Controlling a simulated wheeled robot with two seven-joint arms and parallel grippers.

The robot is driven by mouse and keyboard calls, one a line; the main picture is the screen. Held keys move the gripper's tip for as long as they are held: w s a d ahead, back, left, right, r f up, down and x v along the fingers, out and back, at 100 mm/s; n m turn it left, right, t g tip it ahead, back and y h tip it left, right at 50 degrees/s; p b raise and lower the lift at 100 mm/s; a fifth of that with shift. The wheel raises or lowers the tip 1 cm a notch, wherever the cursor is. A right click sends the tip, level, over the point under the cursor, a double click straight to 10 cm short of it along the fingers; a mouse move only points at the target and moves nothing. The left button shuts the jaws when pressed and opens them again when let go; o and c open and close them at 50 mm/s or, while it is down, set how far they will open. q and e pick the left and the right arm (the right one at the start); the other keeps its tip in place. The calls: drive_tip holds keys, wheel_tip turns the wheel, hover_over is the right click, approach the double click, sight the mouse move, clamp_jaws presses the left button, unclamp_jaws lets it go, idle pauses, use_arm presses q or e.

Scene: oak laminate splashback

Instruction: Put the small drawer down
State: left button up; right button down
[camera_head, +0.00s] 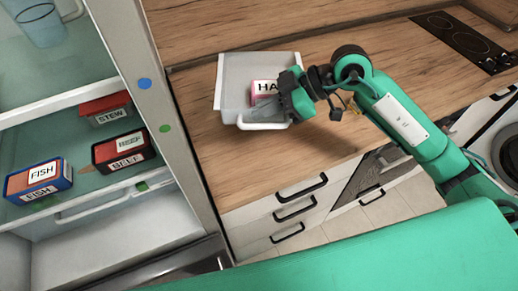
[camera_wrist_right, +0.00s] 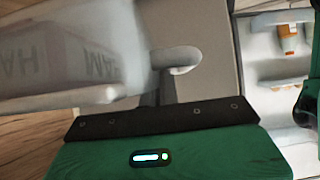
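The small drawer (camera_head: 232,75) is a pale, see-through bin with a white front handle (camera_head: 262,126). It is level at the wooden counter, near the fridge; whether its base touches the counter is hard to tell. A box marked HAM (camera_head: 264,88) lies inside it. My right gripper (camera_head: 291,108) is at the drawer's front right corner and looks shut on it by the handle. In the right wrist view the blurred drawer (camera_wrist_right: 120,45) fills the upper left, and the fingers (camera_wrist_right: 160,85) are close together across the pale handle. My left gripper is not in view.
The open fridge at left holds a STEW box (camera_head: 108,112), a BEEF box (camera_head: 122,150) and a FISH box (camera_head: 38,180) on a shelf. The wooden counter (camera_head: 330,130) is clear in front of the drawer. A black hob (camera_head: 465,40) is at the far right.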

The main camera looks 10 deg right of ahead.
wheel_tip(320, 180, down, 13)
drive_tip(key=shift+r+p, duration=0.1)
drive_tip(key=shift+p, duration=0.5)
wheel_tip(320, 180, down, 5)
drive_tip(key=shift+r, duration=0.15)
drive_tip(key=c, duration=2.1)
unclamp_jaws()
drive_tip(key=shift+f, duration=0.3)
drive_tip(key=o, duration=0.4)
drive_tip(key=shift+r, duration=0.15)
